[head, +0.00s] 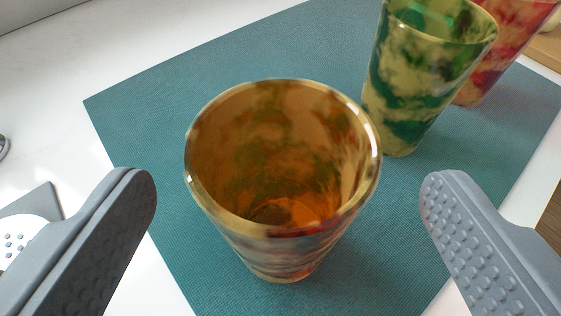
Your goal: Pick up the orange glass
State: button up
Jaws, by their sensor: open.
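The orange glass (285,245) stands upright on a teal mat (160,110) in the middle of the head view. It has mottled amber, green and red patches, and its open top faces me; it looks empty. My gripper (288,195) is open, with one grey finger on each side of the glass. There is a visible gap between each finger and the glass in the picture. Neither finger appears to touch it.
A green mottled glass (415,85) stands behind and to the right on the mat. A red mottled glass (500,60) stands just past it, cut off by the frame edge. The white surface (50,90) left of the mat is mostly clear.

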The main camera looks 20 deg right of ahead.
aim_at(281, 127)
jog(key=shift+x, duration=3.25)
jog(key=shift+a, duration=0.15)
jog(key=c, duration=1.2)
